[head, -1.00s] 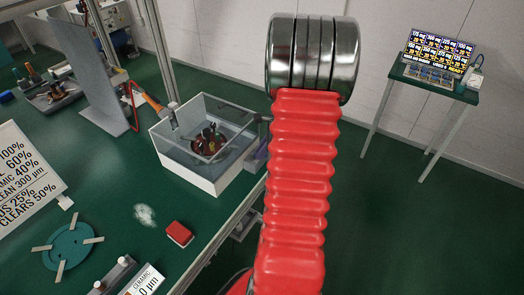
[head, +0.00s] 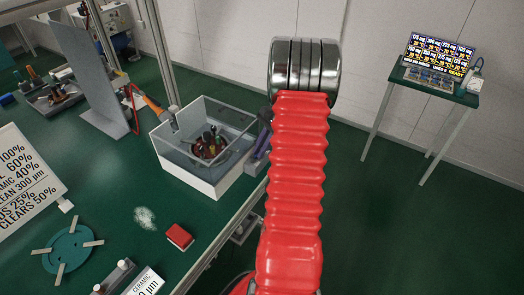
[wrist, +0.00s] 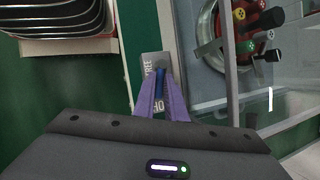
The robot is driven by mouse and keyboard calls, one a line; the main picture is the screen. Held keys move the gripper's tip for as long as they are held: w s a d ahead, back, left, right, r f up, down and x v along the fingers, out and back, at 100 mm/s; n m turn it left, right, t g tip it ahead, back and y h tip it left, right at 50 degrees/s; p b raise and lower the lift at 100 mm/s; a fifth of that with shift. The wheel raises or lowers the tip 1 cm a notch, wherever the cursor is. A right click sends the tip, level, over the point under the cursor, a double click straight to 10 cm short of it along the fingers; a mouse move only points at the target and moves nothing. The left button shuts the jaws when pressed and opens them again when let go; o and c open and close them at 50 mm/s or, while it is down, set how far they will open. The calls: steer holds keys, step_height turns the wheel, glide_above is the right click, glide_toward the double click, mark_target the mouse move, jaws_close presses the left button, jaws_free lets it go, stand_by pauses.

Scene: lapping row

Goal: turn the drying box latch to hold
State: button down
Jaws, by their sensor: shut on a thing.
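The drying box (head: 190,172) is a clear-walled box with a pale base on the green bench, with dark and coloured items inside. In the wrist view its clear wall (wrist: 232,75) is on the right. The latch (wrist: 160,73) is a small blue piece on a grey label plate (wrist: 152,62) reading "FREE" at the far end and "HO..." nearer me, the rest covered. My gripper (wrist: 161,78) has purple fingers shut on the latch, which points roughly along the plate. In the head view the purple gripper (head: 257,152) is at the box's right side, and the latch is hidden.
A red block (head: 179,236) and a teal disc (head: 70,250) lie on the bench. A small table with a display (head: 437,57) stands apart at right.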

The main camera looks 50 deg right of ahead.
steer(key=shift+w+d+n+g+y, duration=0.15)
steer(key=shift+w+n+g, duration=0.15)
steer(key=shift+n, duration=0.5)
steer(key=shift+w+n+g+y, duration=0.15)
steer(key=shift+w+n+g, duration=0.15)
steer(key=shift+n, duration=0.5)
steer(key=c, duration=1.8)
jaws_free()
steer(key=shift+r, duration=0.15)
steer(key=v, duration=0.7)
steer(key=shift+d+r, duration=0.25)
steer(key=shift+r, duration=0.05)
steer(key=shift+s, duration=0.1)
